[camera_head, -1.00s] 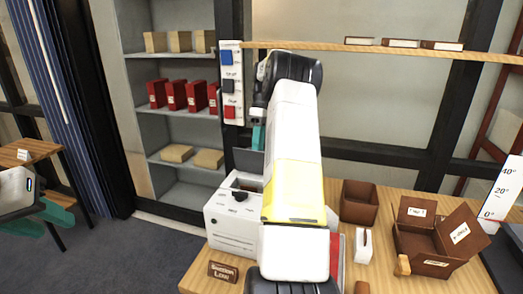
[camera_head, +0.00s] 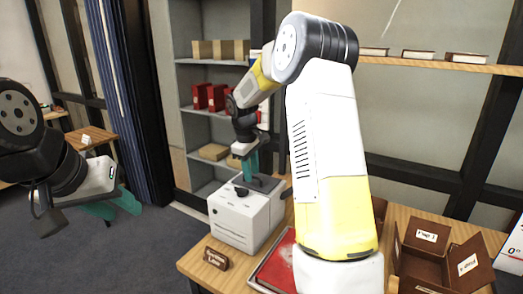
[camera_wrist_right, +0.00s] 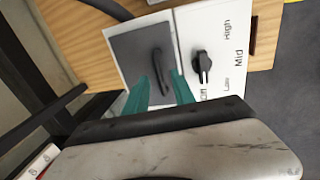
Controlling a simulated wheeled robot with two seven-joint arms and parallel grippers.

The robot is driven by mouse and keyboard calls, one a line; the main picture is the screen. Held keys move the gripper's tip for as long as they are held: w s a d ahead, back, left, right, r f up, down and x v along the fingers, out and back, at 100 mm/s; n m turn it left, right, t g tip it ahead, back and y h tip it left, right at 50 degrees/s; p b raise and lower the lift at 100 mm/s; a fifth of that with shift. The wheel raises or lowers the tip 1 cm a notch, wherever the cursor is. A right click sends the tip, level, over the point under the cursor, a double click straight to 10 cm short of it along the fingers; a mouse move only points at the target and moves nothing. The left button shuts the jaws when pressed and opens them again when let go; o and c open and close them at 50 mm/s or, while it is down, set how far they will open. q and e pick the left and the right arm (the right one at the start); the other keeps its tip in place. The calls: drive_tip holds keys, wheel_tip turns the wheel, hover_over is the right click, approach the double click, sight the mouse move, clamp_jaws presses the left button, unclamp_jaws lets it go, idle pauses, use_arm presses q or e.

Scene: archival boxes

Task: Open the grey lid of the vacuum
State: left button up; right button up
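The vacuum is a white box (camera_head: 238,219) on the wooden table, with a black knob in front. Its grey lid (camera_head: 268,184) is on top and also shows in the right wrist view (camera_wrist_right: 130,52), with a dark curved handle (camera_wrist_right: 160,70). The lid looks flat in its white frame. My right gripper (camera_head: 252,166) points down at the lid. In the wrist view its teal fingers (camera_wrist_right: 163,92) are apart, one on each side of the handle's near end; I cannot tell whether they touch it. My left gripper (camera_head: 118,208) hangs empty at the left, fingers apart, far from the vacuum.
The knob (camera_wrist_right: 203,66) is marked Off, Low, Mid, High. A small brown sign (camera_head: 216,259) stands at the table's front edge. A red book (camera_head: 277,264) lies right of the vacuum. A brown flap box (camera_head: 425,262) is further right. Shelves (camera_head: 208,146) stand behind.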

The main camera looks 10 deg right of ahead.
wheel_tip(320, 180, up, 9)
drive_tip(key=s+a, duration=0.1)
drive_tip(key=s, duration=0.1)
drive_tip(key=s+r+m+t+y, duration=0.1)
drive_tip(key=s+r, duration=0.5)
drive_tip(key=s, duration=0.7)
drive_tip(key=shift+s+m+t+y, duration=0.25)
drive_tip(key=shift+m+t, duration=0.35)
drive_tip(key=shift+m, duration=0.8)
drive_tip(key=shift+w+r, duration=0.1)
